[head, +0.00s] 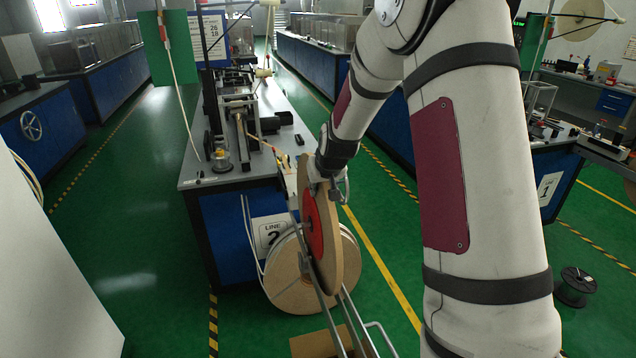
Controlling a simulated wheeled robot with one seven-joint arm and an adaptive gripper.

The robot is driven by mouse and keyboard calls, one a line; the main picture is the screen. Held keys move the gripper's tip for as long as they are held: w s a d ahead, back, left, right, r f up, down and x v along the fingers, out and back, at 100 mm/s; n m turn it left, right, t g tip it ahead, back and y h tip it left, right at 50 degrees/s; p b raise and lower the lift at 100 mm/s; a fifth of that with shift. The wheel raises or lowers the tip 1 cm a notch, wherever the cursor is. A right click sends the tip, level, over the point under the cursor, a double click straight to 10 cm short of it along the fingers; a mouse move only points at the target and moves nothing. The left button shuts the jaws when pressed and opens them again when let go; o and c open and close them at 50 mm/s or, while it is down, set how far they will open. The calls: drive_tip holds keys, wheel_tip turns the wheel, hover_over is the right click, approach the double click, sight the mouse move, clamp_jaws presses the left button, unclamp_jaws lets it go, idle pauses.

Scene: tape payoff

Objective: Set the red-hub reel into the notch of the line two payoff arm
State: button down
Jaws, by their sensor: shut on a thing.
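The red-hub reel (331,240) is a tan disc with a red centre, standing nearly on edge in front of the line two bench. My gripper (327,186) is shut on the upper part of this reel; the fingertips are partly hidden. Slim grey metal bars (328,307) run up past the reel's near face and overlap it in the picture. I cannot tell which of them is the line two payoff arm, nor see its notch. Whether the reel touches the bars is unclear.
The line two bench (230,182) carries machinery and a jar. Another large tan reel (284,291) stands behind the held one, below the line two sign (271,233). A cardboard box (318,343) lies at the bottom. A black spool (575,287) stands right. The left aisle is clear.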

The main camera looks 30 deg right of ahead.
sight(318, 208)
drive_tip(key=shift+w+f+b, duration=0.15)
drive_tip(key=shift+f+b, duration=0.2)
drive_tip(key=shift+f, duration=2.2)
drive_tip(key=shift+f+b, duration=0.35)
drive_tip(key=shift+f, duration=1.05)
drive_tip(key=shift+f+b, duration=0.75)
drive_tip(key=shift+f, duration=1.75)
